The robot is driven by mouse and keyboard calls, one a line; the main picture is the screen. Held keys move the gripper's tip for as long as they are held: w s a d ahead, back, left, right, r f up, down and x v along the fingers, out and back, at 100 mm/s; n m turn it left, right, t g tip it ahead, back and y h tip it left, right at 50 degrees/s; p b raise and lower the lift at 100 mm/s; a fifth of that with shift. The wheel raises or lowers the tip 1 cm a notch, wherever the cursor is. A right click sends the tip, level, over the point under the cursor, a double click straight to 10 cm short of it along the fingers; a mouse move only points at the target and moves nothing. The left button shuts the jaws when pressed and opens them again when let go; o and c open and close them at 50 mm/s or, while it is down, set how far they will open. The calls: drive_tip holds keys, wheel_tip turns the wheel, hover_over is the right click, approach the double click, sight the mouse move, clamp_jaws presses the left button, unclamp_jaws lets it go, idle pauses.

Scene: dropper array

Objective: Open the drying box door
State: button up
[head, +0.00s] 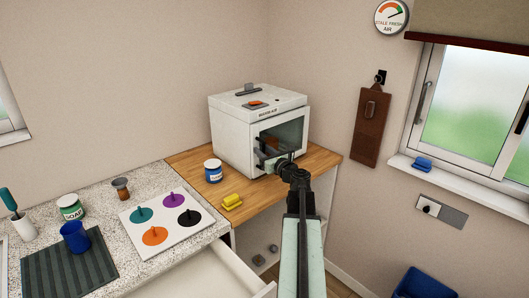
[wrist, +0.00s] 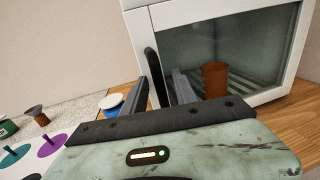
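The white drying box (head: 232,140) stands on the wooden counter, its glass-fronted door (head: 292,130) shut. In the wrist view the door's white frame (wrist: 225,12) and dark upright handle (wrist: 153,65) are close ahead. My gripper (wrist: 160,88) is at the left side of the door, its fingers apart on either side of the handle, with gaps showing. In the head view my gripper (head: 268,160) is in front of the door's lower part, and my arm hides the handle. An orange-brown cup (wrist: 214,80) stands on a slatted rack behind the glass.
A blue jar with a white lid (head: 213,171) and a yellow object (head: 232,201) stand on the wooden counter (head: 190,158) left of my arm. An open drawer (head: 225,275) juts out at the front. Free floor shows right of the counter.

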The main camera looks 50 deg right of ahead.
clamp_jaws()
idle(1.4)
